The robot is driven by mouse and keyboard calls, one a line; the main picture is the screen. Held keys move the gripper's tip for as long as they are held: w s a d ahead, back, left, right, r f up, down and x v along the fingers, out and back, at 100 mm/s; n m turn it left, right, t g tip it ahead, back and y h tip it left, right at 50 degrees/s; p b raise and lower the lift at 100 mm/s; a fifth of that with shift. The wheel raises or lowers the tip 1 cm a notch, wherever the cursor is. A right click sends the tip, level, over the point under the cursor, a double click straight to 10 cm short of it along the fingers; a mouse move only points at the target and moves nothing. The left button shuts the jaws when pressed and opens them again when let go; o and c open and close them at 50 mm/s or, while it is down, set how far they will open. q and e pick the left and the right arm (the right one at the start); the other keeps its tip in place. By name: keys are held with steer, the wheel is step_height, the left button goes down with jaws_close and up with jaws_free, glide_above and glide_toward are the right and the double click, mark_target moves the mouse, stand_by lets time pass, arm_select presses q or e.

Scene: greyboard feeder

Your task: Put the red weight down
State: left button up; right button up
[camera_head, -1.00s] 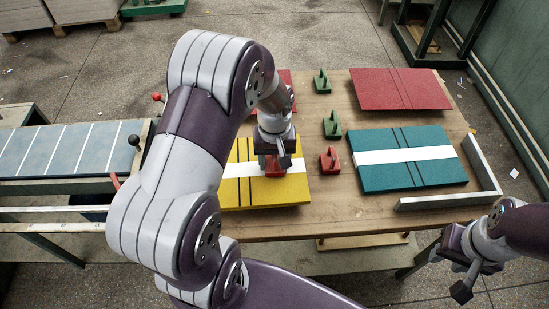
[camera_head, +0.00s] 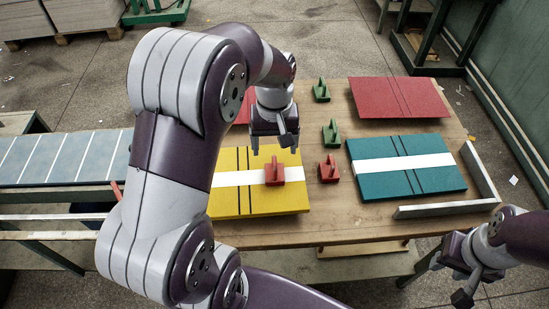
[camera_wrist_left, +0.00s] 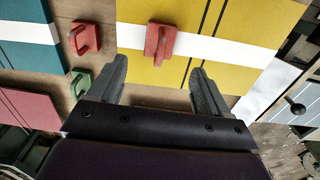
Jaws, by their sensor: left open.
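A red weight (camera_head: 275,173) with an upright handle stands on the white band of the yellow board (camera_head: 230,203); it also shows in the left wrist view (camera_wrist_left: 160,42). A second red weight (camera_head: 329,169) stands on the bare table just right of the yellow board. My left gripper (camera_head: 274,150) is open and empty, above the back part of the yellow board and behind the first weight. In the left wrist view its two fingers (camera_wrist_left: 157,80) are apart with nothing between them. My right gripper (camera_head: 452,280) hangs off the table's front right corner; its jaws are unclear.
Green weights (camera_head: 331,132) (camera_head: 321,91) stand on the wooden table (camera_head: 310,215). A teal board (camera_head: 375,176) with a white band lies at right, a red board (camera_head: 398,98) behind it. A metal corner rail (camera_head: 447,207) edges the right side. A striped blue feeder (camera_head: 62,158) is at left.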

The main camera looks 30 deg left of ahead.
arm_select(q)
step_height(320, 180, up, 2)
steer(key=shift+d, duration=0.1)
steer(key=s+d+f+m+t, duration=0.1)
steer(key=s+d+f+m, duration=0.2)
steer(key=s, duration=0.6)
steer(key=d+m, duration=0.2)
steer(key=m, duration=0.1)
steer(key=shift+d+f+m, duration=0.2)
steer(key=shift+f+m, duration=0.1)
steer(key=shift+f, duration=0.1)
